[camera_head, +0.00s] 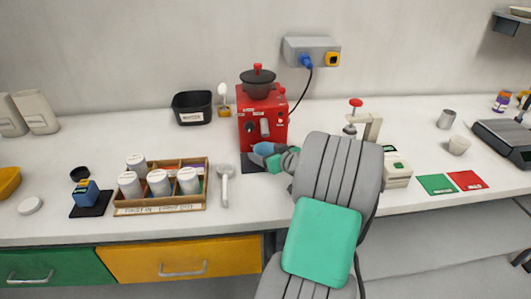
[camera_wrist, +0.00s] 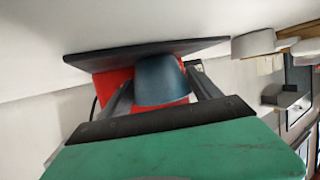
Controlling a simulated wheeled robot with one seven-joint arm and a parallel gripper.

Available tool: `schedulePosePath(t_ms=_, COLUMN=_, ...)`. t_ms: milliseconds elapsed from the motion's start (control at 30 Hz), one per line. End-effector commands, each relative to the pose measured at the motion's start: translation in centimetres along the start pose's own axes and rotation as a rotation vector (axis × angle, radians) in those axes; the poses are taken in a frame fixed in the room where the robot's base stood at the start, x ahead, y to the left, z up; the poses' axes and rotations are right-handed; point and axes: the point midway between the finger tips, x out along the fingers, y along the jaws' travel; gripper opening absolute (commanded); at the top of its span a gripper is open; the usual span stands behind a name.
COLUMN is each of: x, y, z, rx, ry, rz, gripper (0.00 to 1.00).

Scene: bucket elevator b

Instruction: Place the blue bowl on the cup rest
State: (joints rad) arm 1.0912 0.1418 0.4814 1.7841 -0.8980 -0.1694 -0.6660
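The blue bowl (camera_head: 264,149) is at the end of my gripper (camera_head: 272,156), in front of the red machine (camera_head: 262,118). In the wrist view the bowl (camera_wrist: 158,80) sits between the two fingers of my gripper (camera_wrist: 162,92), which close on its sides. A dark flat pad (camera_head: 248,164), seemingly the cup rest, lies at the machine's foot, partly hidden by the bowl and gripper. In the wrist view the dark pad (camera_wrist: 110,57) passes close to the bowl; I cannot tell whether they touch.
A metal press (camera_head: 370,126) and a cream box (camera_head: 397,172) stand to the right.

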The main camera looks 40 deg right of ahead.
Motion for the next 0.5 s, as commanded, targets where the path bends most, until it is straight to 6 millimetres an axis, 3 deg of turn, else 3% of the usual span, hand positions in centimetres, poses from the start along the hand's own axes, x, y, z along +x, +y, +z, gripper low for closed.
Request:
schedulePosePath(t_ms=367, x=-0.3, y=0.1, z=-0.7, rx=0.001, ry=0.000, rz=0.002, gripper=0.78)
schedulePosePath(t_ms=500, x=-2.9, y=0.4, z=-0.3, rx=0.002, ry=0.001, rz=0.008, gripper=0.78)
